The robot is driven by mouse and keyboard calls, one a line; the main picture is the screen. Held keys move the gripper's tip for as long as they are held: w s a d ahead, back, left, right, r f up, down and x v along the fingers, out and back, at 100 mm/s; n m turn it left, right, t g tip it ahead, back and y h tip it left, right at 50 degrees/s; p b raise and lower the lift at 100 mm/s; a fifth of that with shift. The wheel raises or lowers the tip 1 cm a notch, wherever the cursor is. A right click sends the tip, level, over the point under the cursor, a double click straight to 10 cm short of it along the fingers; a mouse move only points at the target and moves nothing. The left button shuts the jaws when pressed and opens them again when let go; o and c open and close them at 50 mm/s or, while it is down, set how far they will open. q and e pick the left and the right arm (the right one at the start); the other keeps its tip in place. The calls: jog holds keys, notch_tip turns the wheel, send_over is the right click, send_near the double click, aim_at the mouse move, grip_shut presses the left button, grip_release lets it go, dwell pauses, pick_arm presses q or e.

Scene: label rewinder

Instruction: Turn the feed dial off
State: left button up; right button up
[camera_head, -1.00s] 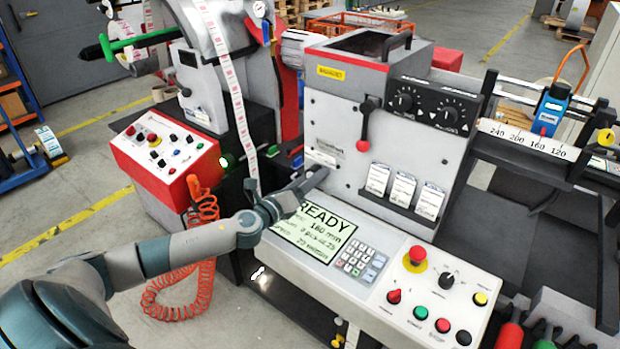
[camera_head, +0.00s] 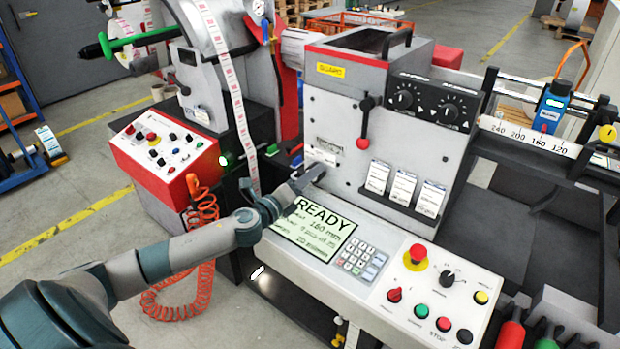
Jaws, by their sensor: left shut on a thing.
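The grey label machine (camera_head: 345,125) stands in the middle of the view. My left gripper (camera_head: 314,175) is at the lower left of its front plate, just below a small white nameplate (camera_head: 322,151). It is shut on a small part there, mostly hidden by the fingers; I cannot read which control it is. Two black dials, a left one (camera_head: 405,99) and a right one (camera_head: 450,112), sit on the black upper panel, apart from my gripper. A black rotary knob (camera_head: 447,278) is on the sloping console. My right gripper is not in view.
The console's screen (camera_head: 315,231) shows READY, below my gripper. A red-ball lever (camera_head: 363,143) and several label cards (camera_head: 404,187) are to its right. A red emergency button (camera_head: 416,255) is on the console. A red control box (camera_head: 165,155) with a coiled hose stands left.

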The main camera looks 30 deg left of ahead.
pick_arm(q)
jog(key=n, duration=0.4)
jog(key=shift+n, duration=0.4)
jog(key=o, duration=1.1)
jog(key=shift+f, duration=0.1)
jog(key=shift+s, duration=0.15)
